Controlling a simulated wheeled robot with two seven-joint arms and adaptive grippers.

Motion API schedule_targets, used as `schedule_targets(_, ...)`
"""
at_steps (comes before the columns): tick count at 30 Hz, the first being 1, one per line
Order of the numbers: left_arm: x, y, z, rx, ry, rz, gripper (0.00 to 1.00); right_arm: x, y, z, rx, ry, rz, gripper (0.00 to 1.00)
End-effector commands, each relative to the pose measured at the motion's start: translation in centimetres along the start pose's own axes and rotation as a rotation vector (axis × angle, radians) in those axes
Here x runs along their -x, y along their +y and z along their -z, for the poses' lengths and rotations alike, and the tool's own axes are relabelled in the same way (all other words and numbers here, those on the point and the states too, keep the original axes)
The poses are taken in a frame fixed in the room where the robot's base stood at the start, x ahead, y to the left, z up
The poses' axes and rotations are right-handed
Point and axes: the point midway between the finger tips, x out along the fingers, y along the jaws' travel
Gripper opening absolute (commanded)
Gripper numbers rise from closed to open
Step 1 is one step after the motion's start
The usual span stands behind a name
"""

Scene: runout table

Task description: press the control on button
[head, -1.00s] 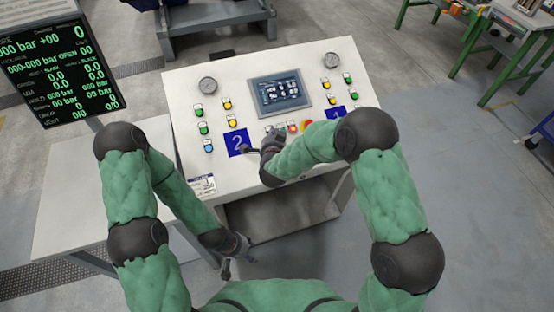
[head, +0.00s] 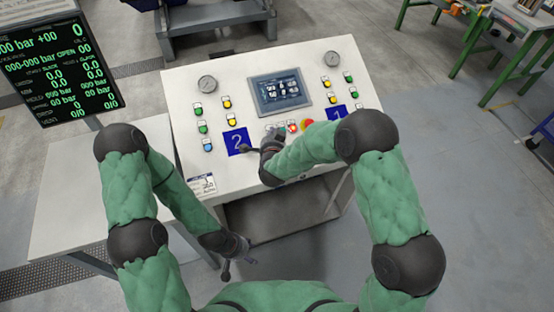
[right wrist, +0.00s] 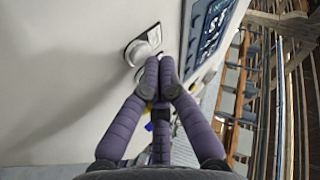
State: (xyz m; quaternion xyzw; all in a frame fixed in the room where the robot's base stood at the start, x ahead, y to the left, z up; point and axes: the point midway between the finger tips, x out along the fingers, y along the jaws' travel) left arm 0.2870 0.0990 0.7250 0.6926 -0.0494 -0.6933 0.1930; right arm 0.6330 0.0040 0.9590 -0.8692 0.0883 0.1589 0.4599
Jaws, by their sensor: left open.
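The white control panel (head: 215,170) carries a row of small buttons below its screen, including a red button (head: 292,127). My right gripper (head: 272,138) is over this row, beside the blue "2" plate (head: 237,142). In the right wrist view its fingers (right wrist: 165,62) are together with nothing visible between them. The tips are close to a pale round button (right wrist: 145,46) on a dark-edged plate; I cannot tell whether they touch it. The button labels are too small to read. My left gripper (head: 236,262) is open and empty, low in front of the panel.
A screen (head: 280,92) sits in the panel's middle, with gauges and coloured buttons on both sides. A dark display board (head: 62,70) and a white table (head: 75,205) stand at the left.

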Motion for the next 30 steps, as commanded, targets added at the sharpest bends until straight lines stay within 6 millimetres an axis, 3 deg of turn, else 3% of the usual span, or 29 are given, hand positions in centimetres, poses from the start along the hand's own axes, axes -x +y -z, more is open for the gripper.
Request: schedule_targets(30,-0.29,-0.10,0.01,0.000,0.000,0.000,0.53,-0.04,-0.03,0.00,0.000,0.000,0.000,0.00)
